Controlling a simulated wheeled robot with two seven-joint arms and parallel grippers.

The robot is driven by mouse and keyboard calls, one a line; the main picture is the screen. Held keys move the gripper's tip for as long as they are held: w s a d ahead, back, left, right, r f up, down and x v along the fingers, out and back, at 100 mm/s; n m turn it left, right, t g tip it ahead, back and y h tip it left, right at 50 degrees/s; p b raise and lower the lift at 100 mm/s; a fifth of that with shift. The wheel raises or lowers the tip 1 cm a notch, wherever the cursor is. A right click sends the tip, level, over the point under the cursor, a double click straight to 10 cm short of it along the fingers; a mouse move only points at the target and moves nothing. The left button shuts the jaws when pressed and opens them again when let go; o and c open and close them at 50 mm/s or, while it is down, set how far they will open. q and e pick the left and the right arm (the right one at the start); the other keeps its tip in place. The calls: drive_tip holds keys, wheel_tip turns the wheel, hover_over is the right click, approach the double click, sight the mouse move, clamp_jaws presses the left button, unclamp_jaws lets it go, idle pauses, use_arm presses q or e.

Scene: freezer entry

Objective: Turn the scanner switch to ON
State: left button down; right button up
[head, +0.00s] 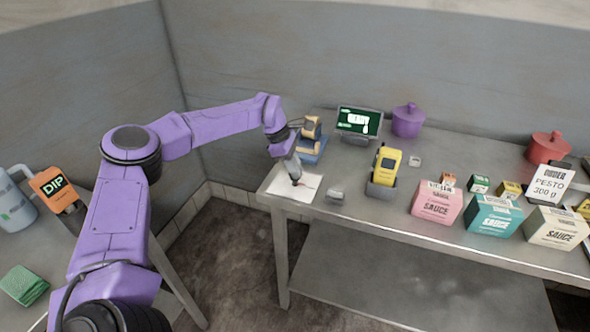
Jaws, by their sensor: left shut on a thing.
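A yellow handheld device (386,162), which looks like the scanner, stands in a dark grey holder on the steel table. I cannot make out its switch or the setting. My left gripper (296,182) points down over a white sheet (278,187) at the table's left front corner, to the left of the yellow device and apart from it. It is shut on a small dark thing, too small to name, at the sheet. My right gripper is not in view.
A screen (358,122), a purple pot (408,120) and a red pot (547,148) stand at the back. A small grey block (336,194) lies beside the sheet. Sauce boxes (437,203) line the right. A blue-based tan device (311,135) stands behind my gripper.

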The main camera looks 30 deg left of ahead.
use_arm(q)
drive_tip(key=shift+a+r+m, duration=0.1)
drive_tip(key=shift+m, duration=0.5)
drive_tip(key=shift+w, duration=0.1)
drive_tip(key=c, duration=1.1)
unclamp_jaws()
drive_tip(key=shift+c, duration=0.2)
drive_tip(key=shift+a, duration=0.1)
drive_tip(key=b+v, duration=0.2)
drive_tip(key=v, duration=0.8)
drive_tip(key=shift+a+r, duration=0.2)
drive_tip(key=shift+r, duration=0.05)
drive_tip(key=shift+f, duration=0.1)
